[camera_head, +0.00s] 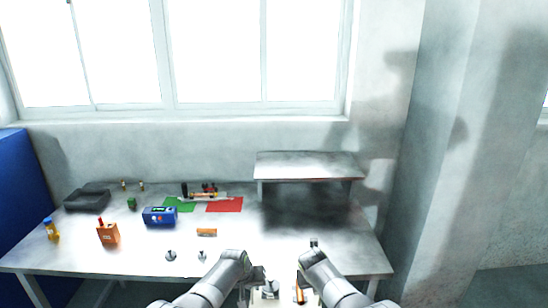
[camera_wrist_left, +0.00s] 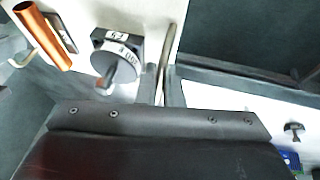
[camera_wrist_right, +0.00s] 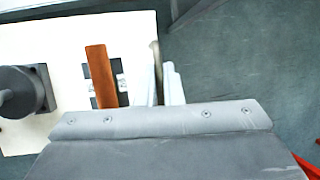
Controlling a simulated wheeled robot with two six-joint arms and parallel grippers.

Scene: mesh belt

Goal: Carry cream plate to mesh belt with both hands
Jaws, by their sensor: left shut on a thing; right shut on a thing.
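The cream plate (camera_head: 257,298) shows at the bottom edge of the head view, low between my two arms, partly cut off. It also shows in the left wrist view (camera_wrist_left: 150,20) and the right wrist view (camera_wrist_right: 60,35). It carries a dark round dial (camera_wrist_left: 117,50) and an orange bar (camera_wrist_right: 100,75). My left gripper (camera_head: 243,291) is shut at the plate's left side; its fingers (camera_wrist_left: 162,85) close on a thin curved handle. My right gripper (camera_wrist_right: 160,85) is shut on a similar handle at the other side. I cannot make out the mesh belt.
The white table (camera_head: 80,254) stands ahead, with a raised shelf (camera_head: 300,165) at its back right. Several small items stand on its left half, including a blue box (camera_head: 159,217) and an orange box (camera_head: 108,234). The table's right front is mostly clear.

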